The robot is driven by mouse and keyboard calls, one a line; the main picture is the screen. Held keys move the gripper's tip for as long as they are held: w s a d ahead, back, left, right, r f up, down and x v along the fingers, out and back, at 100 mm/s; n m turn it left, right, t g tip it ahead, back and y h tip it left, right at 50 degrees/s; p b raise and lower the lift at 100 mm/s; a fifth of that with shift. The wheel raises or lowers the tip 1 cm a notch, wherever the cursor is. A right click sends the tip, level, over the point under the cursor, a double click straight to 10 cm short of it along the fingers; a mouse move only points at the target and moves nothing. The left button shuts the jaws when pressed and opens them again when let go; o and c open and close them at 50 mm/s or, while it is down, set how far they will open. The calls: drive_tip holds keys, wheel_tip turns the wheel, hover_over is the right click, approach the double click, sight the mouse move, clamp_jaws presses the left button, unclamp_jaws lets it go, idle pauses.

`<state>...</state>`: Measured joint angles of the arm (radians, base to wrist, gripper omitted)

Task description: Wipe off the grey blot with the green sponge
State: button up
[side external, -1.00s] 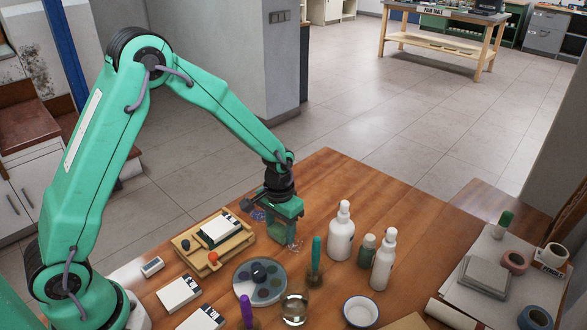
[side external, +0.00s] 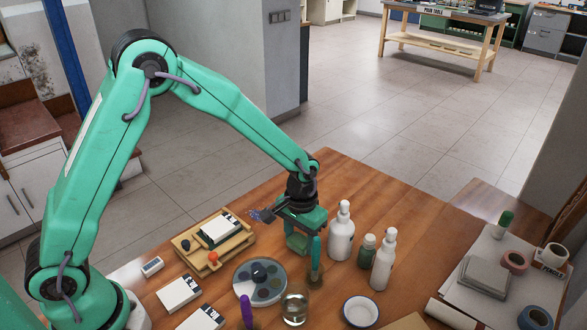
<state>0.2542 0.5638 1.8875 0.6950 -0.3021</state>
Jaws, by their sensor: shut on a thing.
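My gripper (side external: 298,234) is over the middle of the wooden table, left of the white bottles, pointing down. It is shut on a green block, which I take to be the green sponge (side external: 297,242). The block is small in this view, and its colour is close to that of my gripper, so its edges are hard to make out. A green-handled tool stands just in front and hides part of it. I cannot tell whether the block touches the table. I cannot make out the grey blot; my gripper or the things around it may hide it.
White bottles (side external: 341,232) stand close right of my gripper. A wooden tray (side external: 184,241) lies left. Bare table (side external: 345,178) is behind.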

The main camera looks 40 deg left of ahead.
drive_tip(key=shift+r, duration=3.4)
